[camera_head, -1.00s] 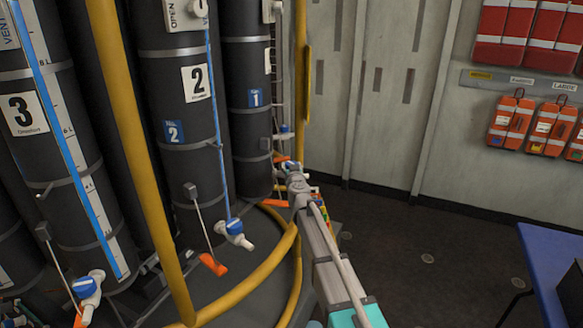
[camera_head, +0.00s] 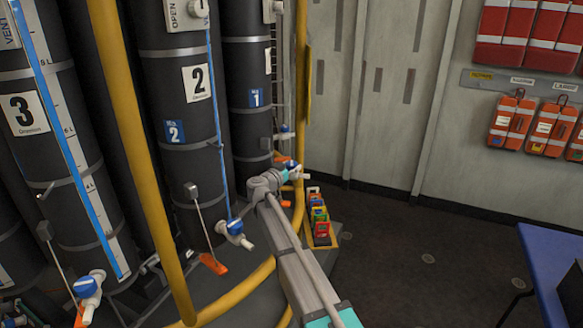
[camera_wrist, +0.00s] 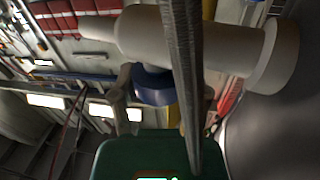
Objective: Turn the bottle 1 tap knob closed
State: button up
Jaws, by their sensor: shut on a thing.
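Bottle 1 (camera_head: 247,125) is a dark cylinder with a blue "1" label, behind bottle 2. Its tap is low on the right side, where my gripper (camera_head: 288,174) meets it and partly hides it. In the wrist view, the blue tap knob (camera_wrist: 153,86) sits between the fingers of my gripper (camera_wrist: 158,95), which is shut on it. The white tap body (camera_wrist: 170,42) lies just beyond, across the upper middle. A grey bar (camera_wrist: 181,60) crosses in front and hides part of the tap. The knob's exact angle is hard to read.
Bottle 2 (camera_head: 178,110) with its blue and white tap (camera_head: 235,230) stands left of my arm, and bottle 3 (camera_head: 50,150) further left. Yellow rails (camera_head: 143,165) curve around the bottles. A small rack of coloured items (camera_head: 319,218) and a blue table (camera_head: 560,262) are to the right.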

jog(key=shift+w+m+g+h, duration=0.15)
jog(key=shift+m+g+h, duration=0.6)
jog(key=shift+h, duration=0.55)
jog(key=o, duration=1.2)
jog(key=shift+m, duration=0.25)
jog(key=shift+c, duration=0.2)
jog(key=shift+s+d+n+t+y, duration=0.1)
jog(key=shift+s+n+t+y, duration=0.1)
jog(key=shift+n+t+y, duration=0.5)
